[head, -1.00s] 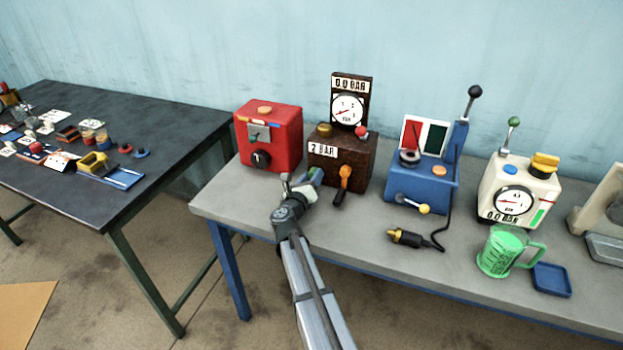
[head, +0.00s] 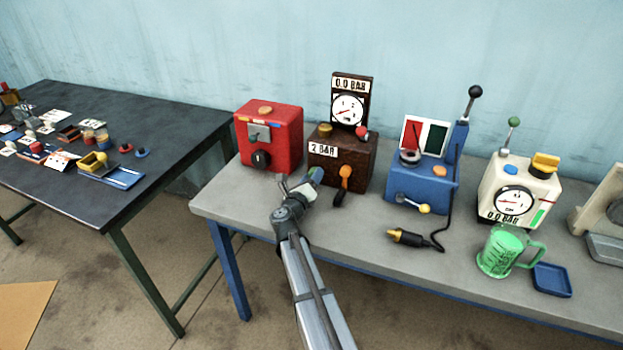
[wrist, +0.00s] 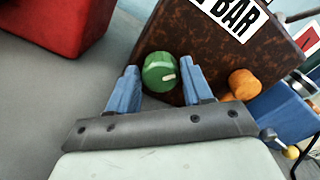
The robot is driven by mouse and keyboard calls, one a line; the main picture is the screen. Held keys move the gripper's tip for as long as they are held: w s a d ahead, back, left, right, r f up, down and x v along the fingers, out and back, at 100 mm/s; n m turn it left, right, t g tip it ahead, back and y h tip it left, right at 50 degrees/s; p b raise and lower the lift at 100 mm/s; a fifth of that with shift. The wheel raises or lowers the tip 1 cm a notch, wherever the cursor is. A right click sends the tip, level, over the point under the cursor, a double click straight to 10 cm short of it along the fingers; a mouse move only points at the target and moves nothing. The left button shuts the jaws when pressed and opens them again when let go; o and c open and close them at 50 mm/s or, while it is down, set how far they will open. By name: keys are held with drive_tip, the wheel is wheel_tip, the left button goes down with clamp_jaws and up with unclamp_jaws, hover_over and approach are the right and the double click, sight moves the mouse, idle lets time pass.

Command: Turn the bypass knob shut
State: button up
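A brown box (head: 358,163) with a "2 BAR" label stands on the grey bench. A round green knob (wrist: 160,72) with a pale pointer mark sits low on its front face. The box's gauge (head: 348,108) reads "0.0 BAR".
A red box (head: 283,138) stands at the left. A blue unit (head: 412,180), a cable plug (head: 406,238), a cream gauge box (head: 500,185) and a green jug (head: 497,262) are further right.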

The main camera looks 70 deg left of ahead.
drive_tip(key=o, duration=0.3)
drive_tip(key=v, duration=1.3)
drive_tip(key=shift+s+d, duration=0.25)
drive_tip(key=shift+s, duration=0.05)
